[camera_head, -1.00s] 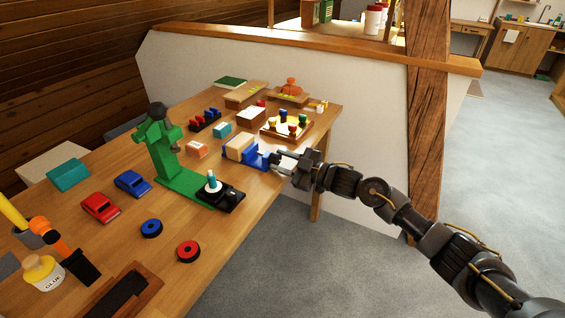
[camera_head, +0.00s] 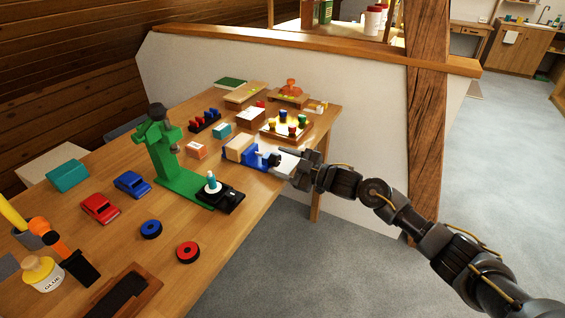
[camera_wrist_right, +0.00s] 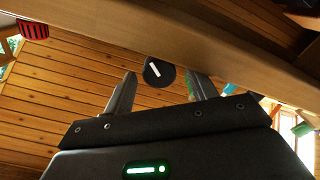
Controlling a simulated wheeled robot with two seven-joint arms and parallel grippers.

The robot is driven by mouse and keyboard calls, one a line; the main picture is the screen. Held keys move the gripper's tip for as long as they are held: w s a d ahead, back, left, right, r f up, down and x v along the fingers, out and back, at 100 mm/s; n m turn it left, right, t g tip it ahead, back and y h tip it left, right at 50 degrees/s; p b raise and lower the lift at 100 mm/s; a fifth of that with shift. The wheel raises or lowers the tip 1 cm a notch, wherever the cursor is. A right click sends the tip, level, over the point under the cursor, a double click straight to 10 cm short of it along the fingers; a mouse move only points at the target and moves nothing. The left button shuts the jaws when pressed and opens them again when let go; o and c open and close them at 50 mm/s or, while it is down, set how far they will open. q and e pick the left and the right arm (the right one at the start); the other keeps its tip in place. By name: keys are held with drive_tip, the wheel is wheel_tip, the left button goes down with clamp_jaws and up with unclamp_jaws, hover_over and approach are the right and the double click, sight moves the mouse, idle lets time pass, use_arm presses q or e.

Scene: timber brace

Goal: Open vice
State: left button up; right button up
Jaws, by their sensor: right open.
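The blue vice (camera_head: 257,164) stands near the right edge of the table, with a pale wooden block (camera_head: 239,146) at its left side. Its round black knob (camera_head: 274,159) faces my right gripper. My right gripper (camera_head: 284,161) is open and empty, just to the right of the knob. In the right wrist view the knob (camera_wrist_right: 158,72) shows a white mark and appears between the two fingertips (camera_wrist_right: 161,80), seemingly just beyond them. I cannot tell any contact. My left gripper is not in view.
A green drill press (camera_head: 175,175) stands left of the vice. A peg board (camera_head: 285,129) lies behind it. Toy cars, wheels and a glue bottle (camera_head: 42,273) cover the nearer wooden table (camera_head: 120,235). Open floor (camera_head: 350,270) lies right of the table.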

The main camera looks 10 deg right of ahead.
drive_tip(key=v, duration=1)
drive_tip(key=shift+s+d, duration=0.2)
drive_tip(key=shift+d, duration=0.15)
drive_tip(key=shift+f, duration=0.1)
